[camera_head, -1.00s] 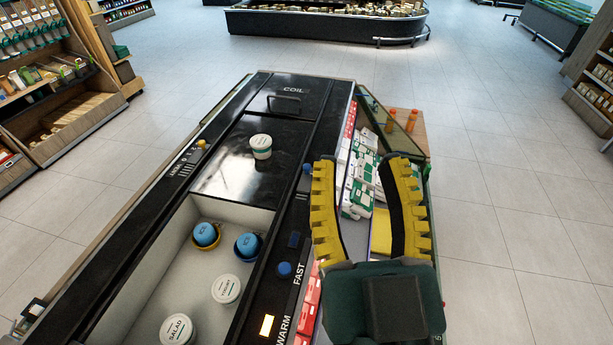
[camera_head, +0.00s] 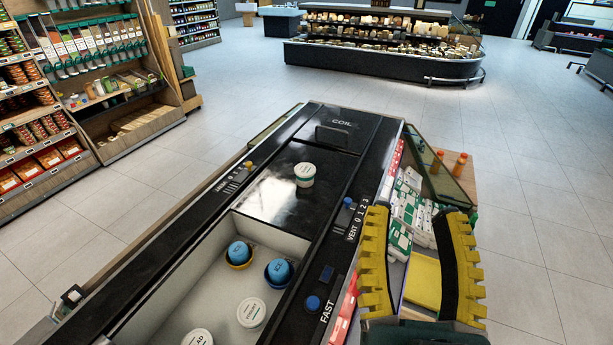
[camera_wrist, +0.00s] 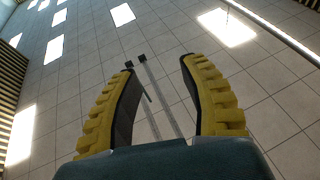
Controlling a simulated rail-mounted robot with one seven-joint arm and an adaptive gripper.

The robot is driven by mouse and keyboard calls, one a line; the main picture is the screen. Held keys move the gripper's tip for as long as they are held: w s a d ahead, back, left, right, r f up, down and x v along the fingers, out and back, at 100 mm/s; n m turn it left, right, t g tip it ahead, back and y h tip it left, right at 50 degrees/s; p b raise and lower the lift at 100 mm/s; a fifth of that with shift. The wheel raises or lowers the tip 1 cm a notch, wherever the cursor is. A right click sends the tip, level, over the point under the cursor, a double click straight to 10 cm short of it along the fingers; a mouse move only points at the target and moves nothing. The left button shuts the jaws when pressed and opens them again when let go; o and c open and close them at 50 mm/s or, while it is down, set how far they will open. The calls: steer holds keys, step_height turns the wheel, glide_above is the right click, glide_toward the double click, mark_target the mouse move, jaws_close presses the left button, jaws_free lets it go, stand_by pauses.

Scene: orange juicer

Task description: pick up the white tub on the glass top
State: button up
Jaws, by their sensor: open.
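The white tub (camera_head: 305,174) stands upright on the black glass top (camera_head: 270,196), near its far right part. My gripper (camera_head: 418,222) is open and empty, to the right of the counter's control strip and nearer to the camera than the tub. The tub does not show in the wrist view.
A sunken bin (camera_head: 182,282) in front of the glass holds blue-topped tubs (camera_head: 278,271) and white-lidded tubs (camera_head: 251,312).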

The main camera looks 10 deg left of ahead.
steer(key=o, duration=1)
steer(key=shift+o, duration=0.2)
steer(key=shift+r, duration=0.1)
